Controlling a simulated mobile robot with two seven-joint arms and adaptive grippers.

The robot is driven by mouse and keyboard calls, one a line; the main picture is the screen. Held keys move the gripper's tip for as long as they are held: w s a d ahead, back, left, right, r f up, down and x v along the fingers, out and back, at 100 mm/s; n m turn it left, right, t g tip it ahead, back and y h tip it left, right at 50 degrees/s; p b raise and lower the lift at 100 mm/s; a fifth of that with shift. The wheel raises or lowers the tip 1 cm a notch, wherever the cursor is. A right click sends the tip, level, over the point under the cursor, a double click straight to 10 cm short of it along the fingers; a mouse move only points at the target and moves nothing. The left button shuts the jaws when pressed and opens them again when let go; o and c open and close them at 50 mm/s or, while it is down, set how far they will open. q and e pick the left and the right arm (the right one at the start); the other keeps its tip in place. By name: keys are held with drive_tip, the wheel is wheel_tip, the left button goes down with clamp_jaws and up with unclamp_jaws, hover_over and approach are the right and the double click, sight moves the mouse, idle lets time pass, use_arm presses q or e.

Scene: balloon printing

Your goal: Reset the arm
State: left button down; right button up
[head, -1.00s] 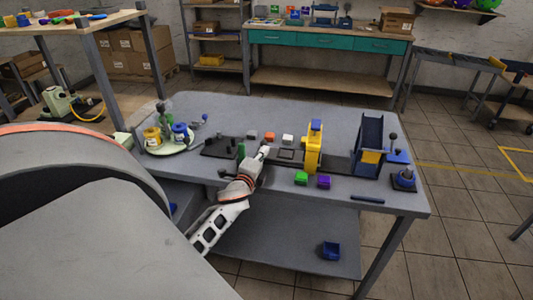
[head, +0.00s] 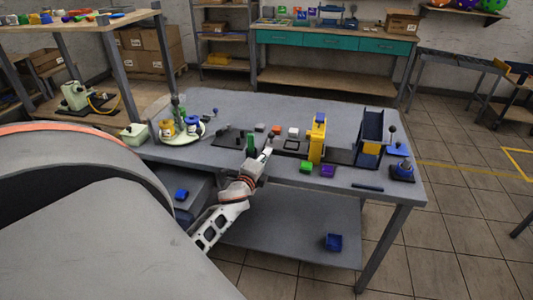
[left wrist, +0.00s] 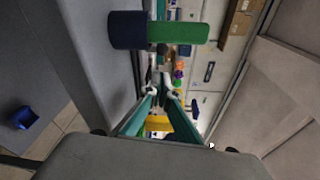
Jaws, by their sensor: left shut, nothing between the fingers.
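My left gripper (head: 267,154) is at the front edge of the grey worktable (head: 240,106), with its arm coming in from the lower left. Its fingers are together and hold nothing; they also show in the left wrist view (left wrist: 163,84). In the head view it is just right of an upright green piece (head: 251,141) on the table. In the left wrist view a green piece with a dark blue end (left wrist: 178,32) shows above the fingers, apart from them. My right gripper is in neither view.
A blue bin (head: 333,242) sits on the lower shelf.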

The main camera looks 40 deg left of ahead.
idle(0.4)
use_arm(q)
drive_tip(key=s+d+f+n+g+h, duration=0.15)
drive_tip(key=s+d+n+g, duration=0.25)
drive_tip(key=s+d, duration=0.75)
drive_tip(key=s+d+f+n+g, duration=0.4)
drive_tip(key=s+d, duration=0.4)
drive_tip(key=s, duration=0.7)
drive_tip(key=w+d+f+n+t+h, duration=0.1)
drive_tip(key=d+f+n+t+h, duration=0.1)
drive_tip(key=d+f+h, duration=0.5)
drive_tip(key=d+f+n, duration=0.1)
drive_tip(key=d+f, duration=0.4)
drive_tip(key=d, duration=0.4)
drive_tip(key=shift+w+f+t+h, duration=0.25)
drive_tip(key=shift+w+t+h, duration=0.1)
drive_tip(key=shift+w+t, duration=0.05)
